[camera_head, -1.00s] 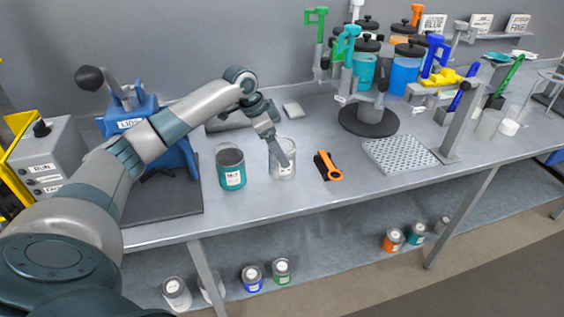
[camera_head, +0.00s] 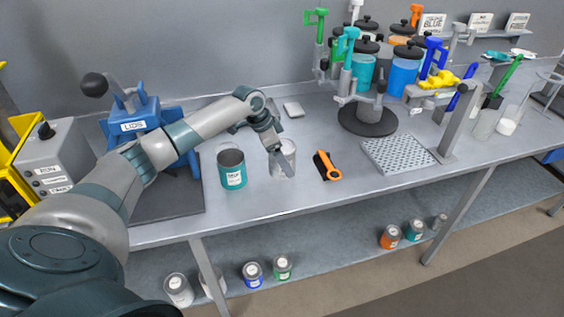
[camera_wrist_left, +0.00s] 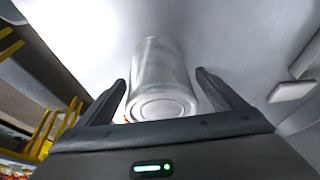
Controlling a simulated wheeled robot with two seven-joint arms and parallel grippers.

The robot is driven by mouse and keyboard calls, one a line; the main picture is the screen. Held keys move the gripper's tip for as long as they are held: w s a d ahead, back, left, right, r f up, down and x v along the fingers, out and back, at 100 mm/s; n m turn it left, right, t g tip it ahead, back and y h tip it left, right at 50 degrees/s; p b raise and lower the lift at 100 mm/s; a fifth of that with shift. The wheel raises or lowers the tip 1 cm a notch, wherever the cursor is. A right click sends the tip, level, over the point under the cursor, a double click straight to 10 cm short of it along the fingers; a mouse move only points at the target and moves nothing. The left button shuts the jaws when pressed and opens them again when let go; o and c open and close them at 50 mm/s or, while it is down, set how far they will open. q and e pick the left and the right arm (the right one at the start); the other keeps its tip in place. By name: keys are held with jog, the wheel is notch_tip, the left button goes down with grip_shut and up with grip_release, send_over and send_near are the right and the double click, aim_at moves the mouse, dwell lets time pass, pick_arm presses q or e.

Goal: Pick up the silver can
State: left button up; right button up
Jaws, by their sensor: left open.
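The silver can (camera_head: 283,171) stands upright on the bench, just right of a teal-labelled can (camera_head: 231,168). My left gripper (camera_head: 284,160) is at the silver can and partly covers it in the head view. In the left wrist view the silver can (camera_wrist_left: 161,80) lies between the two spread fingers of my left gripper (camera_wrist_left: 162,92), with gaps on both sides. The fingers are open and do not appear to press on it. My right gripper is not in view.
An orange-handled brush (camera_head: 328,166) lies right of the can. A perforated plate (camera_head: 398,154) and a round-based rack (camera_head: 368,118) stand further right. A blue press marked LIDS (camera_head: 140,122) stands at left. Several cans sit on the lower shelf (camera_head: 320,257).

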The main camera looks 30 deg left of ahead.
pick_arm(q)
jog(key=c, duration=1.5)
jog(key=shift+r, duration=0.15)
jog(key=shift+w+r+b, duration=0.1)
jog(key=shift+r+b, duration=0.25)
jog(key=shift+r, duration=0.1)
jog(key=r, duration=0.1)
jog(key=r+b, duration=0.1)
jog(key=r, duration=0.1)
jog(key=shift+s+d+b, duration=0.15)
jog(key=shift+s+b, duration=0.1)
jog(key=shift+b, duration=0.05)
jog(key=s+d+r+b, duration=0.1)
jog(key=s+d+r, duration=0.1)
jog(key=s, duration=0.1)
jog(key=s+d+r+b, duration=0.1)
jog(key=s+d+r, duration=0.1)
jog(key=s, duration=0.1)
jog(key=s+d+r+b, duration=0.1)
jog(key=s+d+r, duration=0.1)
jog(key=s+r, duration=0.1)
jog(key=shift+d, duration=0.2)
jog(key=shift+d+f, duration=0.1)
jog(key=shift+d, duration=0.05)
